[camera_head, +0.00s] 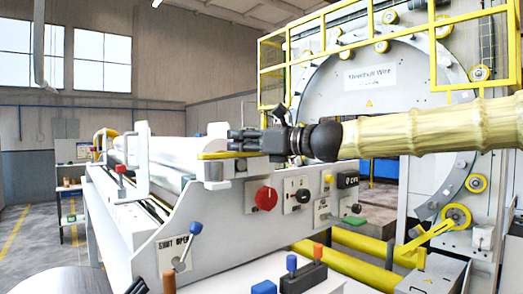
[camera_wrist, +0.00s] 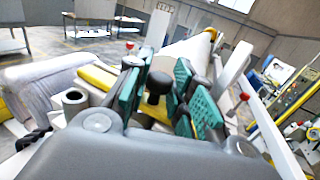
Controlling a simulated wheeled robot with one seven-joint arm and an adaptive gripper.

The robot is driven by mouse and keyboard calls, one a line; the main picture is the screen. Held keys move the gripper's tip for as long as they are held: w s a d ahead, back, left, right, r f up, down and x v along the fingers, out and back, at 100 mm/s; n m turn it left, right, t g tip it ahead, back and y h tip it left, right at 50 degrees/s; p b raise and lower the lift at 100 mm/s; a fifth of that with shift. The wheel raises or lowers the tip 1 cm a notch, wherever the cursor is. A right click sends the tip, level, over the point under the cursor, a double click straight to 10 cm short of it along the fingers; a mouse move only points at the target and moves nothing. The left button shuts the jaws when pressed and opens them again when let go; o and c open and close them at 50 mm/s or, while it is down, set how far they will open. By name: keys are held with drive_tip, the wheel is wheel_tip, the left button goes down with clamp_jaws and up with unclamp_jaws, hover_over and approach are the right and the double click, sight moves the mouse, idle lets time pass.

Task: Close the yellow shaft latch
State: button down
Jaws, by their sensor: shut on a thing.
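The yellow shaft latch (camera_head: 216,155) shows as a flat yellow bar on top of the white machine, beside the white roll. Part of it is hidden behind my gripper (camera_head: 238,140), which reaches in level from the right. The knob seems to belong to the latch, but the join is hidden.
Below my gripper the front panel carries a red knob (camera_head: 265,198) and several switches. A blue-tipped lever (camera_head: 188,238) stands by the SHUT/OPEN plate. A white bracket (camera_head: 144,158) stands left of the latch. A large ring machine (camera_head: 370,101) with yellow rails fills the back right.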

drive_tip(key=shift+w+a+r, duration=0.1)
drive_tip(key=shift+a+r, duration=0.05)
drive_tip(key=shift+r, duration=0.2)
drive_tip(key=c, duration=1.6)
unclamp_jaws()
drive_tip(key=shift+c, duration=0.2)
drive_tip(key=o, duration=0.4)
drive_tip(key=shift+w+a+f, duration=0.1)
drive_tip(key=shift+a, duration=0.05)
drive_tip(key=shift+c, duration=0.2)
drive_tip(key=shift+w+a+f, duration=0.15)
drive_tip(key=shift+a+f, duration=0.05)
drive_tip(key=shift+a, duration=0.1)
drive_tip(key=v, duration=1.2)
drive_tip(key=shift+d, duration=0.2)
